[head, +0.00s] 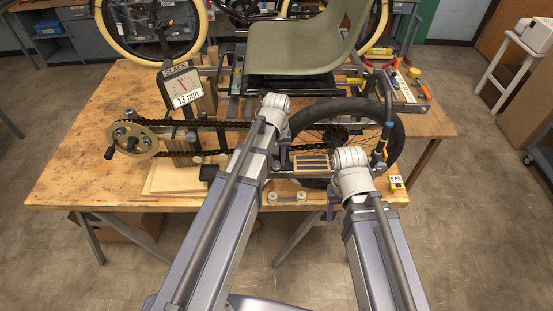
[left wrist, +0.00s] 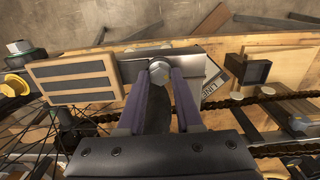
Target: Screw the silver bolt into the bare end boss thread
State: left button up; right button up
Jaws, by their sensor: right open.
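The silver bolt (left wrist: 160,70) shows its hex head in the left wrist view, at the fingertips and against a grey metal bar (left wrist: 190,58). My left gripper (left wrist: 169,73) has its two purple fingers pointing at the bolt, with a narrow gap between them. I cannot tell whether they grip it. In the head view my left gripper (head: 281,160) is low over the frame, left of the slotted block, and its fingers are mostly hidden by the arm. My right gripper (head: 378,160) is open by the rear wheel's right side. I cannot make out the boss thread.
The slotted wooden block (head: 310,163) lies between my arms; it also shows in the left wrist view (left wrist: 74,78). The wheel (head: 390,120), chain (head: 215,124) and seat (head: 300,50) stand close behind. A 13 mm slack gauge (head: 182,85) stands left. The table's front left is clear.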

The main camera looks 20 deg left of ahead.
pick_arm(q)
grip_shut()
jog(key=m, duration=0.5)
jog(key=shift+m, duration=0.3)
grip_release()
jog(key=shift+m, duration=0.4)
jog(key=o, duration=0.5)
